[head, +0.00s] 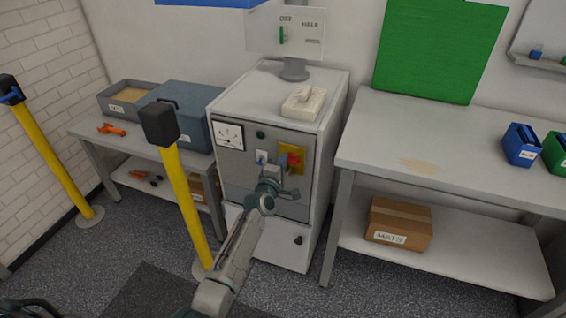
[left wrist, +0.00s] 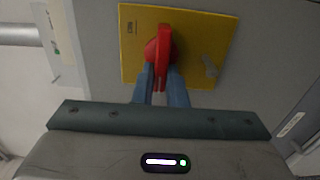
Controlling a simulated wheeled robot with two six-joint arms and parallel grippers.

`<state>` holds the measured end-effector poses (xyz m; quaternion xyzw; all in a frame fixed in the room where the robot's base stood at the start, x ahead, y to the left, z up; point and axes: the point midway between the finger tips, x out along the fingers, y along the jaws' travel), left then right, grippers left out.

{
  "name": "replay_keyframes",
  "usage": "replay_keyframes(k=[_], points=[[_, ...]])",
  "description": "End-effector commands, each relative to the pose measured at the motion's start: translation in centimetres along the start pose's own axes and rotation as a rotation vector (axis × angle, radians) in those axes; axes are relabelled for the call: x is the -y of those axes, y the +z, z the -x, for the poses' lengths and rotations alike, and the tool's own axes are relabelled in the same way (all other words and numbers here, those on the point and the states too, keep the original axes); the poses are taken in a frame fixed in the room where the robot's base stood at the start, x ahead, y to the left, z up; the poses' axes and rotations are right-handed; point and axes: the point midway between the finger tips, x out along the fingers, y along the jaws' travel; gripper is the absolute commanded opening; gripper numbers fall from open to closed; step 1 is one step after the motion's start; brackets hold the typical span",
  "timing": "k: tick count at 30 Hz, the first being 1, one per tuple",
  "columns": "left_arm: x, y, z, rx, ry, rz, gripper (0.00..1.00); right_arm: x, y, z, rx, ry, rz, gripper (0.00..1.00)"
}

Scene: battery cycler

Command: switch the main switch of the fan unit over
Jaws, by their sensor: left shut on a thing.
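The fan unit (head: 226,178) is a pale cabinet with a grey front panel. Its main switch (head: 294,159) is a red rotary handle on a yellow plate (head: 298,168), right of the panel's middle. In the left wrist view the red handle (left wrist: 163,52) points along the picture's vertical, on the yellow plate (left wrist: 205,45). My left gripper (head: 281,170) is at the switch. Its two blue fingers (left wrist: 161,82) are shut on the handle's near end, one on each side. The gripper hides part of the plate in the head view. My right gripper is not in view.
A tan device (head: 304,103) lies on the cabinet top. A yellow post (head: 184,200) stands left of my arm. A workbench (head: 440,150) stands to the right.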

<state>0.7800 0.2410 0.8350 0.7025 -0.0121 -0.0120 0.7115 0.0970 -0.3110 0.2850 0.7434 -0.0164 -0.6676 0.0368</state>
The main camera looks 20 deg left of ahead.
Motion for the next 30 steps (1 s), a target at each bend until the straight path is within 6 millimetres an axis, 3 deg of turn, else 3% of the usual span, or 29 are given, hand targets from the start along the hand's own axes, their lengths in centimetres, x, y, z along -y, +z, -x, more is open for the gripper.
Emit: replay_keyframes(k=[10,11,13,14,23,30], points=[[0.0,0.0,0.0,0.000,0.001,0.004,0.00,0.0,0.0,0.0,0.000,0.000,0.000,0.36],[0.0,0.0,0.0,0.000,0.000,0.004,0.18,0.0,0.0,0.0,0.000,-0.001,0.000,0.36],[0.0,0.0,0.0,0.000,0.000,0.003,0.31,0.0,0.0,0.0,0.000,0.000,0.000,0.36],[0.0,0.0,0.0,0.000,0.000,0.003,0.34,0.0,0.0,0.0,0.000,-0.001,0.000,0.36],[0.0,0.0,0.2,0.000,0.000,0.002,0.34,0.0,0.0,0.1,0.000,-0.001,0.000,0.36],[-0.2,0.0,3.2,0.000,-0.002,0.001,0.34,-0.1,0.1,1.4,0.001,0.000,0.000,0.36]])
